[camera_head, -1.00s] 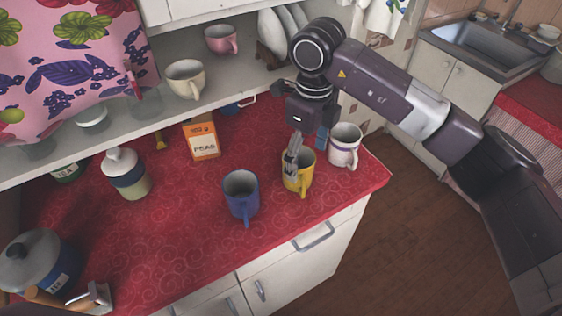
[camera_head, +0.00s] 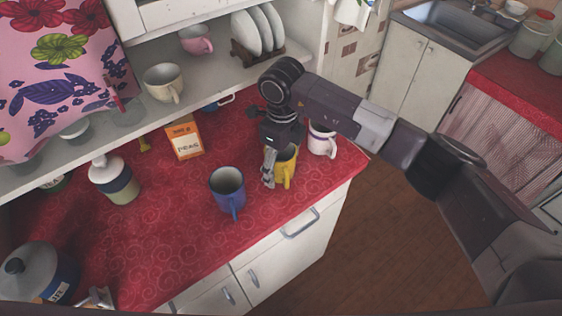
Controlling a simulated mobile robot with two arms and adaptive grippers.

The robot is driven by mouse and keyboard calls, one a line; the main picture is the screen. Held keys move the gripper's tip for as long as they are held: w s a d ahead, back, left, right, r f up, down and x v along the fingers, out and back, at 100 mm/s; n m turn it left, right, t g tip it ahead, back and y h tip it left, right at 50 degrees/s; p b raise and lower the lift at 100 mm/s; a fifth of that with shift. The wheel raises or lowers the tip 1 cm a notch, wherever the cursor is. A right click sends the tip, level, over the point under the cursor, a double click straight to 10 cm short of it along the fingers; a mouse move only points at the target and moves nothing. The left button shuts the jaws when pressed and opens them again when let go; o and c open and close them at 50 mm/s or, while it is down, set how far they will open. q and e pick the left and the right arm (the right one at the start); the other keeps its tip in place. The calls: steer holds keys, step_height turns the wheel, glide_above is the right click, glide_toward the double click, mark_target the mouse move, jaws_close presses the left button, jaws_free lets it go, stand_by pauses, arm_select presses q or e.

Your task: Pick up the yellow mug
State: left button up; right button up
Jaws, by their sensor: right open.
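The yellow mug (camera_head: 286,172) stands upright on the red counter near its right front edge, handle toward me. My right gripper (camera_head: 279,165) is over it, pointing down, with its jaws open. One grey finger reaches down along the mug's left side. The other finger is mostly hidden, and the gripper covers much of the mug's rim. I cannot tell whether a finger touches the mug. My left gripper is not in view.
A blue mug (camera_head: 228,192) stands to the left and a white mug (camera_head: 322,142) close by to the right. Behind are an orange box (camera_head: 185,138) and a shelf with a cream cup (camera_head: 164,83). A lidded jar (camera_head: 115,181) stands farther left. The front-left counter is partly clear.

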steer(key=c, duration=1.5)
steer(key=shift+c, duration=0.3)
steer(key=shift+w+r, duration=0.1)
steer(key=shift+r, duration=0.05)
